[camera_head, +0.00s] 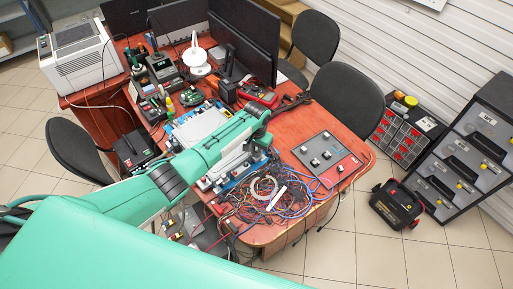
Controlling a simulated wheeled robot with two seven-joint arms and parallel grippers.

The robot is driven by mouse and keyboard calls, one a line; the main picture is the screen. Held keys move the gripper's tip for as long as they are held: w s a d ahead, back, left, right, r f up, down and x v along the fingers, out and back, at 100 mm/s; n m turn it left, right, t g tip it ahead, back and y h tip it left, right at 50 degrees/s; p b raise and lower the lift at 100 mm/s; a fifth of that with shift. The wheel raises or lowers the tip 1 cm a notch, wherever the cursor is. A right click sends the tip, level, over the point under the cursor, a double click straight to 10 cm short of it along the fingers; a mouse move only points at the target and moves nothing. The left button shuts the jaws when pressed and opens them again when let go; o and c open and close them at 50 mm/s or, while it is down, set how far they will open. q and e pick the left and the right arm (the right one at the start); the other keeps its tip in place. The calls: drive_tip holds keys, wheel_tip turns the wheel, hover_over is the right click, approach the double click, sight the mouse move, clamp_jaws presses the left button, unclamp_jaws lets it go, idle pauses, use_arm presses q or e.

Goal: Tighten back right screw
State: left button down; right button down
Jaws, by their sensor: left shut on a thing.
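My left arm reaches in from the lower left across the red-brown table. A pale unit in a blue frame (198,124) lies on the table, partly hidden under my arm. A grey panel (327,158) with several small fittings lies to the right of the gripper, nearer the front. I cannot pick out the back right screw. My right gripper is not in view.
Tangled coloured cables (268,192) cover the table's front. A black monitor (243,52), a white stand (196,55) and tools crowd the back. Black chairs (347,100) stand behind the table. A black and red case (397,205) sits on the tiled floor beside a grey rack (470,150).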

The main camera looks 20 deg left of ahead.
sight(256, 152)
use_arm(q)
drive_tip(key=m, duration=0.3)
drive_tip(key=shift+m+p, duration=0.3)
drive_tip(key=shift+m, duration=1.5)
drive_tip(key=c, duration=1.3)
unclamp_jaws()
wheel_tip(256, 152, up, 14)
drive_tip(key=shift+f+b, duration=0.1)
drive_tip(key=shift+b, duration=1.1)
